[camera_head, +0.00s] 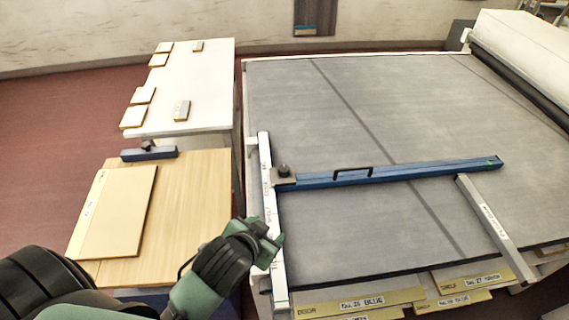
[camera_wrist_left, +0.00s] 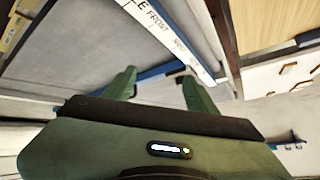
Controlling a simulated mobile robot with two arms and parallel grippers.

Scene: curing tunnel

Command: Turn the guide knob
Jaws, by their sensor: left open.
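The guide knob (camera_head: 284,170) is a small dark knob on a grey plate at the left end of the blue guide bar (camera_head: 400,172). The bar lies across the grey belt bed, its left end at the white lettered rail (camera_head: 268,200). My left gripper (camera_head: 268,240) is open and empty, over the rail, nearer the front than the knob and apart from it. In the left wrist view, my left gripper's fingers (camera_wrist_left: 158,82) are spread with part of the blue bar (camera_wrist_left: 158,72) beyond them. I cannot make out the knob there. My right gripper is not in view.
A wooden table (camera_head: 190,215) with a board (camera_head: 118,210) and a blue block with a dark knob (camera_head: 148,153) stands left. A white table (camera_head: 205,90) with small pieces is behind it. A grey bar (camera_head: 492,228) lies right on the bed; labelled strips (camera_head: 360,302) line its front.

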